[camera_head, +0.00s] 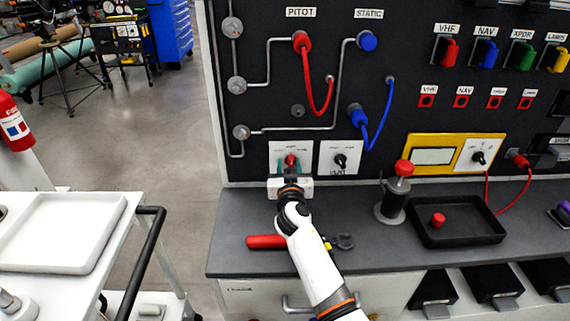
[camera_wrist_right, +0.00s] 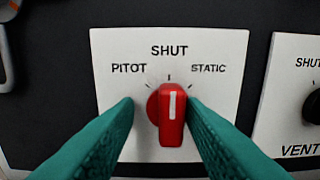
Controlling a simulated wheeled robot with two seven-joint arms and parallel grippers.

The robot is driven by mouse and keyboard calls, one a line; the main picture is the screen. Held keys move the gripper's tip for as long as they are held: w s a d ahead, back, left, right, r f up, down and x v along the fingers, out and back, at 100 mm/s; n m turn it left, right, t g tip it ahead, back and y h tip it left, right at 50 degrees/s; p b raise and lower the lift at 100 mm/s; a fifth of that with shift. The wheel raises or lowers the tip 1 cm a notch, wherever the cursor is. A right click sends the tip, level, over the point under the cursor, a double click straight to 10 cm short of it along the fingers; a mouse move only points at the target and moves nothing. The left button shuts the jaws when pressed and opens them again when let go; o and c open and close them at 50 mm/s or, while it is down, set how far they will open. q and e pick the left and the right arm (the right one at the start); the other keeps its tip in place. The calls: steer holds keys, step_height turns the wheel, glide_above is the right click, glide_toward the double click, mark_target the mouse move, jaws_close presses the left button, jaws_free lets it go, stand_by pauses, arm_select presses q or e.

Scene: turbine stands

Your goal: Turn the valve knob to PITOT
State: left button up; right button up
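The red valve knob (camera_wrist_right: 171,125) sits on a white plate (camera_wrist_right: 215,80) marked SHUT at top, PITOT at left and STATIC at right. Its white line points almost straight up toward SHUT. My right gripper (camera_wrist_right: 161,101) has one teal finger on each side of the knob. The right finger is close against the knob or touching it; a gap shows at the left finger. In the head view the knob (camera_head: 291,159) shows between the fingers of my right gripper (camera_head: 291,168), at the panel's lower left. My left gripper is not in view.
A second plate with a black knob (camera_head: 340,160) is just to the right. On the bench are a red-handled tool (camera_head: 266,241), a red-topped pump (camera_head: 392,205) and a black tray (camera_head: 470,238). A white cart (camera_head: 70,235) stands at left.

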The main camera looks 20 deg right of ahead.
steer(key=shift+d, duration=0.25)
stand_by(0.4)
